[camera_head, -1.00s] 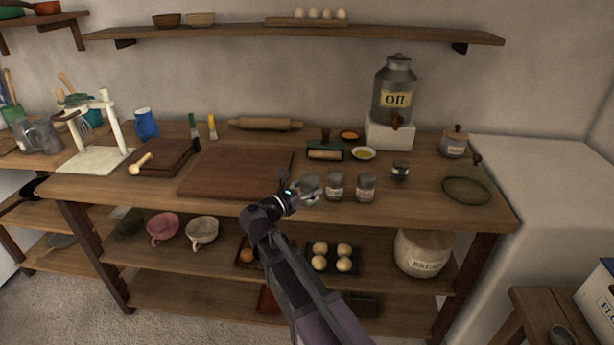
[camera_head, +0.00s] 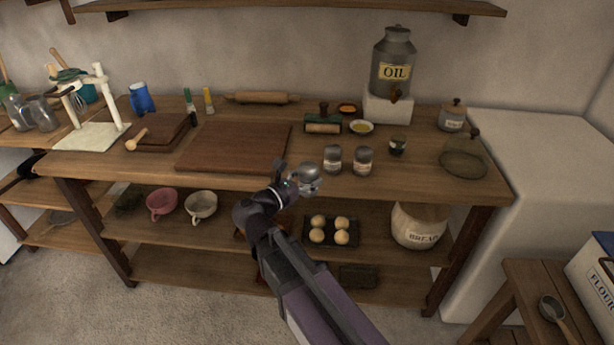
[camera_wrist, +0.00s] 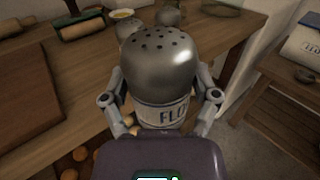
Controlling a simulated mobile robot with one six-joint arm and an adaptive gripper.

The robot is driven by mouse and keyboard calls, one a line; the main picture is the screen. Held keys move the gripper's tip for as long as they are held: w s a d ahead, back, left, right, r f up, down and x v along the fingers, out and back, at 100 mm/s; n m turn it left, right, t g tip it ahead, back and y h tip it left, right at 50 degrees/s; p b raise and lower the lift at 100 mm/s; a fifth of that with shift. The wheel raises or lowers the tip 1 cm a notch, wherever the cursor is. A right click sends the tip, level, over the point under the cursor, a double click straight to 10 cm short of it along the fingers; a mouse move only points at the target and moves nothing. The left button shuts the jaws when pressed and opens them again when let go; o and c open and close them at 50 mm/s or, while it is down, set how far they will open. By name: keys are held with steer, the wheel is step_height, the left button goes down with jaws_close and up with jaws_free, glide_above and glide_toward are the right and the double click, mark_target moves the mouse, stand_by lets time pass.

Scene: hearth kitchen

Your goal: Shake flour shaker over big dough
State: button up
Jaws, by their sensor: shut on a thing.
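My gripper (camera_head: 296,183) is shut on the flour shaker (camera_head: 309,174), a metal-topped jar. The wrist view shows its domed lid with holes (camera_wrist: 158,62) and a label reading "FLO" (camera_wrist: 165,115), with the gripper fingers (camera_wrist: 164,100) on both sides. The shaker looks upright, at the table's front edge. I see no dough clearly marked as the big one. Several pale dough balls (camera_head: 318,222) sit on a dark tray on the shelf below. My arm hides part of that shelf to the left of the tray.
The wooden table (camera_head: 130,165) carries a bare cutting board (camera_head: 235,147), two other shakers (camera_head: 333,158) (camera_head: 363,160), a rolling pin (camera_head: 262,98) and an oil can (camera_head: 393,62). A bread crock (camera_head: 418,226) stands on the lower shelf. A stool (camera_head: 530,280) stands at the right.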

steer(key=shift+r, duration=0.1)
step_height(320, 180, up, 16)
steer(key=p, duration=1.6)
stand_by(0.4)
steer(key=shift+d, duration=0.1)
